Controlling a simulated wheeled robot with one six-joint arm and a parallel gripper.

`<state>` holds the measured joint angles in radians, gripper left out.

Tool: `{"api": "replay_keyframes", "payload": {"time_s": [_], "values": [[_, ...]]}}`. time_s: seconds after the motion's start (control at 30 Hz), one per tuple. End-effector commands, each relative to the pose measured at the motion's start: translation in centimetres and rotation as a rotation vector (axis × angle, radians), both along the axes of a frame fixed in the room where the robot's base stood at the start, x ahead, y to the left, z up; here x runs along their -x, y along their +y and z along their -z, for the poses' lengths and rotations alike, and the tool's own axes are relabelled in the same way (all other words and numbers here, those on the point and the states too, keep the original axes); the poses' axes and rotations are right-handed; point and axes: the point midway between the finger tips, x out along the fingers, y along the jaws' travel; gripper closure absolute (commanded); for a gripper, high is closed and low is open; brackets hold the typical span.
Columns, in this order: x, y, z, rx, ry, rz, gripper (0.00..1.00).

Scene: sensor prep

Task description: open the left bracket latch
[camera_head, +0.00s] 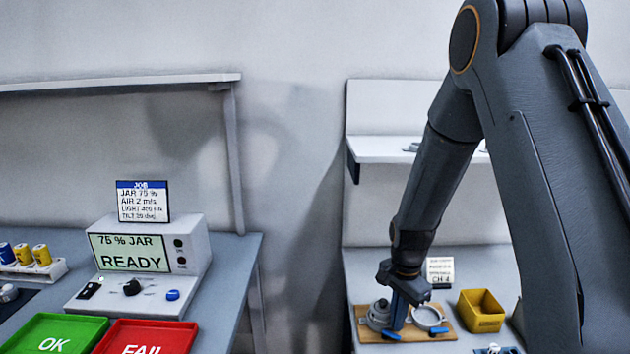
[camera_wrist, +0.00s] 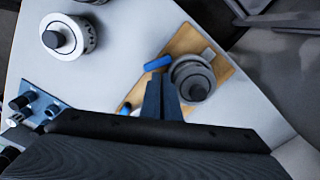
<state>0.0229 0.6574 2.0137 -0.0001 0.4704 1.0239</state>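A wooden board (camera_head: 446,335) on the right bench carries two round grey brackets. The left bracket (camera_head: 377,316) holds a round sensor with a dark knob; it also shows in the wrist view (camera_wrist: 178,70). Its blue latch lever (camera_head: 391,335) sticks out at the front; in the wrist view the lever (camera_wrist: 156,63) lies beside the bracket. The right bracket (camera_head: 428,317) is an open ring with its own blue lever (camera_head: 438,330). My gripper (camera_head: 401,318) points down between the brackets. Its fingers (camera_wrist: 161,80) look shut and empty, close to the left lever; I cannot tell whether they touch it.
A yellow bin (camera_head: 480,311) and a small sign (camera_head: 440,270) stand by the board. A white round device (camera_wrist: 68,36) and a knobbed panel (camera_wrist: 32,104) lie at the wrist view's left. Another bench at left holds a READY console (camera_head: 150,255) and green (camera_head: 55,332) and red (camera_head: 146,337) trays.

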Motion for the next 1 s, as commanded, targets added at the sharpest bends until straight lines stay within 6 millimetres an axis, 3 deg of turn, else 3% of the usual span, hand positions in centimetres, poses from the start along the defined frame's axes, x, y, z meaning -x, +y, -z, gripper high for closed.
{"api": "replay_keyframes", "payload": {"time_s": [0.57,1.0], "values": [[-0.5,0.2,-0.1,0.0,0.0,0.001,1.0],[-0.3,0.3,-2.2,-0.001,-0.001,0.0,1.0]]}}
